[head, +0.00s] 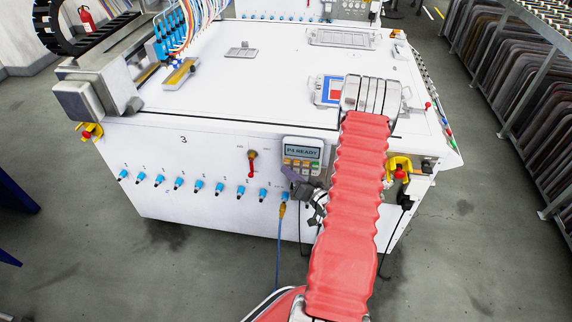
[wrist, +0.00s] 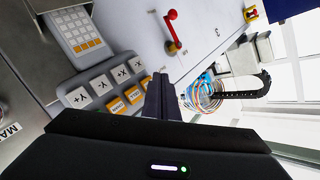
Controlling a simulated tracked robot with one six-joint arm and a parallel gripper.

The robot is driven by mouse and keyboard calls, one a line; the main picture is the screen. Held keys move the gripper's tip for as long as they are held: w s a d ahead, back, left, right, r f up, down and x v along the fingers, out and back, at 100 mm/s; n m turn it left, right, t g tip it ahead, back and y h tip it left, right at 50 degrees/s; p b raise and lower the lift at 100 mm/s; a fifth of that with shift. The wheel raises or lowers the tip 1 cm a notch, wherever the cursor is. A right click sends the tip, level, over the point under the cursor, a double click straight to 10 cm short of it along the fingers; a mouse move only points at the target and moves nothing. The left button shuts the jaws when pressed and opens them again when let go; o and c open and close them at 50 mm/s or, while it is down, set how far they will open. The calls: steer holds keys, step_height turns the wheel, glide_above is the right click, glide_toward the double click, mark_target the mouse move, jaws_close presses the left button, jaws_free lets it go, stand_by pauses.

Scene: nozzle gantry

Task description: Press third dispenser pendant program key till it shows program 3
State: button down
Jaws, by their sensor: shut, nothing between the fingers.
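The dispenser pendant (head: 302,152) is mounted on the front of the white machine marked 3. Its display (head: 303,151) appears to read "P4 READY". Keys sit below the display, partly covered by my gripper. In the wrist view the pendant keypad (wrist: 88,102) has white axis keys and a row of orange keys (wrist: 117,106), seen turned; the display is not in that view. My gripper (wrist: 163,88) is shut and empty, its fingertips beside the orange-key end of the keypad. Contact cannot be told. In the head view my gripper (head: 290,173) is at the pendant's lower left.
A red-handled valve (head: 251,160) is left of the pendant, above a row of blue fittings (head: 178,183). A yellow-backed emergency stop (head: 399,172) is right of my arm. A second light keypad (wrist: 76,30) shows in the wrist view. Open floor lies in front.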

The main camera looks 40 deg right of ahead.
steer(key=shift+w+d, duration=0.1)
steer(key=shift+d, duration=0.05)
steer(key=shift+w+d, duration=0.2)
stand_by(0.3)
steer(key=shift+w+d, duration=0.35)
steer(key=shift+d, duration=0.1)
stand_by(1.4)
steer(key=shift+s, duration=0.1)
steer(key=shift+s+a+r, duration=0.1)
steer(key=shift+s+a, duration=0.45)
steer(key=shift+a, duration=0.2)
steer(key=shift+a, duration=0.1)
steer(key=s+a, duration=0.1)
steer(key=a, duration=0.1)
steer(key=s+a, duration=0.1)
steer(key=s, duration=0.1)
steer(key=shift+a, duration=0.4)
stand_by(0.7)
